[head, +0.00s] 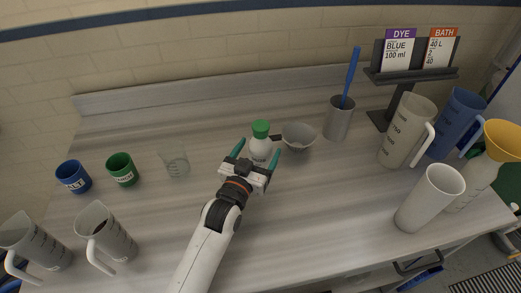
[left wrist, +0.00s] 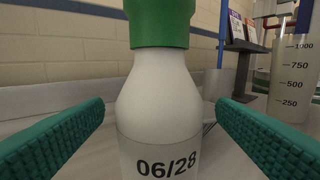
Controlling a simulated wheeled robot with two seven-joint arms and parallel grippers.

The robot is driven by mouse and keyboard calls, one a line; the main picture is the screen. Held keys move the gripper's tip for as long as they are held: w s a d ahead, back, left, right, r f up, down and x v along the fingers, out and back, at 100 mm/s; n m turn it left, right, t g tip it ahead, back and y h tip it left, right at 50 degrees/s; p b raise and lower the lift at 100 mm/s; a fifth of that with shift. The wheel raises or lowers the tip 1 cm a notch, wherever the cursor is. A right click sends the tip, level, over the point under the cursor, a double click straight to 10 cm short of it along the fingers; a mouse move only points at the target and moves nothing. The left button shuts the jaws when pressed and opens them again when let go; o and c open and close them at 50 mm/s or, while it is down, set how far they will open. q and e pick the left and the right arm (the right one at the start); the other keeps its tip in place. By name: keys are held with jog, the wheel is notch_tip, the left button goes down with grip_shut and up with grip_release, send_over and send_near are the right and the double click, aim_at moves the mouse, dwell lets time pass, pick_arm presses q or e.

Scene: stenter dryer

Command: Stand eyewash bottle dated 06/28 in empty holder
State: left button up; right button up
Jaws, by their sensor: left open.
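The eyewash bottle (head: 260,149) is white with a green cap and stands upright on the grey bench. In the left wrist view the bottle (left wrist: 158,95) fills the middle, and its label reads 06/28. My left gripper (head: 257,153) is open, with its green fingers on either side of the bottle. In the left wrist view gaps show between the bottle and both fingers. No holder can be made out for certain. My right gripper is not in view.
A grey cup (head: 338,124) with a blue stick, several jugs and a sign stand (head: 409,76) are further right. A clear beaker (head: 175,163), a green cup (head: 122,170) and a blue cup (head: 73,176) are left. Bench front centre-right is clear.

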pick_arm(q)
jog(key=shift+x, duration=1.25)
jog(key=c, duration=1.5)
jog(key=shift+r, duration=0.2)
jog(key=shift+c, duration=0.5)
